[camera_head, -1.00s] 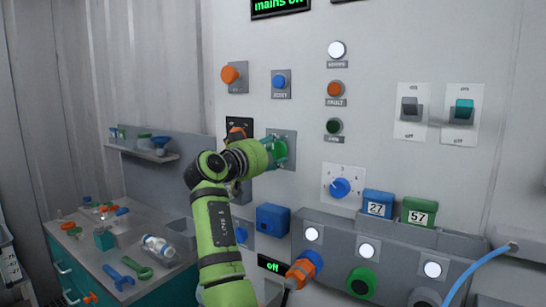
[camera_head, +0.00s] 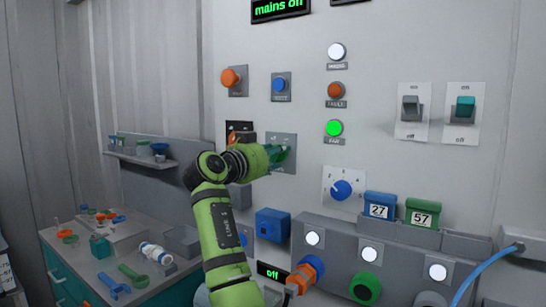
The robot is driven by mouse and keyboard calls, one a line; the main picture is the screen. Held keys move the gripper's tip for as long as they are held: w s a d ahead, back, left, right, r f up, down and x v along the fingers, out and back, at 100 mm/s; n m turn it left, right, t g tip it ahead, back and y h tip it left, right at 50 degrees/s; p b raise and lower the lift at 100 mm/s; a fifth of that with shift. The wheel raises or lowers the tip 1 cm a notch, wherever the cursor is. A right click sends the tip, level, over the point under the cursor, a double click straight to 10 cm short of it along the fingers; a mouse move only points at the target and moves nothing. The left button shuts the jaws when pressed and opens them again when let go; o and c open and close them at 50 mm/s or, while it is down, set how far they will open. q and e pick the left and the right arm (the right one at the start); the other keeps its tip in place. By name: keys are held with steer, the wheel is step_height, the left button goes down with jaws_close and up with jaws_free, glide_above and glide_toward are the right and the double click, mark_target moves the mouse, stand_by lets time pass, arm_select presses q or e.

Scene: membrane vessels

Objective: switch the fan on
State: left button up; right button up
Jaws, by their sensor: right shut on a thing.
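My right gripper (camera_head: 274,154) is at a grey plate (camera_head: 288,141) on the wall panel, shut on a green knob there. My gripper and wrist cover most of this knob, so how far it is turned is hard to see. A round lamp (camera_head: 333,128) to the right of the plate is lit bright green; the small label under it seems to read FAN. My left gripper is not in view.
Above are an orange knob (camera_head: 231,77), a blue button (camera_head: 279,85), a white lamp (camera_head: 336,51) and an orange lamp (camera_head: 335,90). A blue dial (camera_head: 341,190) is below right. Two rocker switches (camera_head: 410,108) (camera_head: 465,107) are farther right. A cluttered bench (camera_head: 70,260) is lower left.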

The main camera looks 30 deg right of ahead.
steer(key=shift+r, duration=0.55)
steer(key=shift+c, duration=0.2)
steer(key=o, duration=1.1)
steer(key=shift+d, duration=0.1)
steer(key=shift+o, duration=0.2)
steer(key=shift+s+f, duration=0.1)
steer(key=shift+f, duration=0.05)
steer(key=v, duration=1.2)
steer(key=shift+s+f, duration=0.1)
